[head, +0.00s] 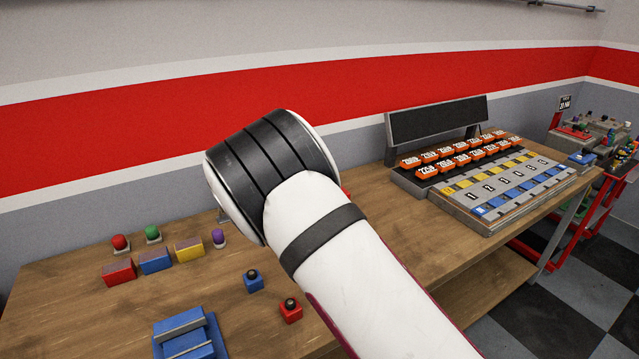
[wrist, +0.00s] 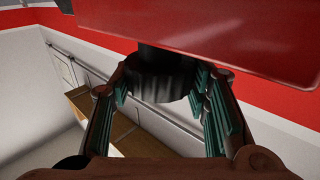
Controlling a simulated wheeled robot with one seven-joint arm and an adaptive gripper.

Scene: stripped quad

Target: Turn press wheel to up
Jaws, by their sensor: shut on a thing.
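In the wrist view a dark ribbed round knob (wrist: 160,82), which looks like the press wheel, sits under a large red block (wrist: 215,35). My gripper (wrist: 163,92) has its green-padded fingers on either side of the knob and is shut on it. A marker or pointer on the wheel is not visible, so I cannot tell its setting. In the head view my white and black arm hides the gripper and the wheel; only a small red bit (head: 346,192) shows at the arm's right edge.
The wooden table (head: 60,290) carries red, blue and yellow blocks (head: 156,261), small knobs (head: 253,281) and a blue fixture (head: 186,335) at left. A panel of numbered orange tags (head: 460,153) stands at right. Bare tabletop lies between them. The wall is close behind.

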